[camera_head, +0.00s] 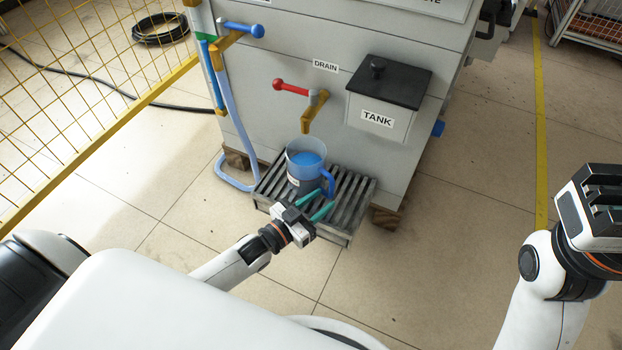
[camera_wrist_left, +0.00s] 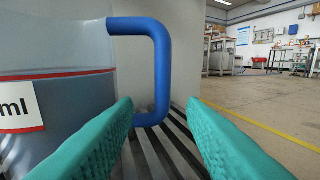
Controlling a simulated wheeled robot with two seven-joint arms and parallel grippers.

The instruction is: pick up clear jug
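The clear jug (camera_head: 305,162) stands upright on the slatted grate below the drain tap. It has a blue handle (camera_head: 328,183) on its right side and holds bluish liquid. In the left wrist view the jug (camera_wrist_left: 70,105) fills the left side, with its blue handle (camera_wrist_left: 162,70) ahead between the fingers. My left gripper (camera_head: 322,201) is open, its two green fingers pointing at the handle from the front right. The handle appears beyond the fingertips; contact cannot be told. My right gripper (camera_head: 605,200) is at the right edge, away from the jug; its finger opening is unclear.
The slatted grate (camera_head: 345,208) sits low at the front of the grey machine (camera_head: 270,100). The drain tap (camera_head: 313,110) with a red lever hangs above the jug. A tank box (camera_head: 380,122) juts out at right. A hose (camera_head: 236,125) and yellow fence (camera_head: 90,75) are left. Floor at right is clear.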

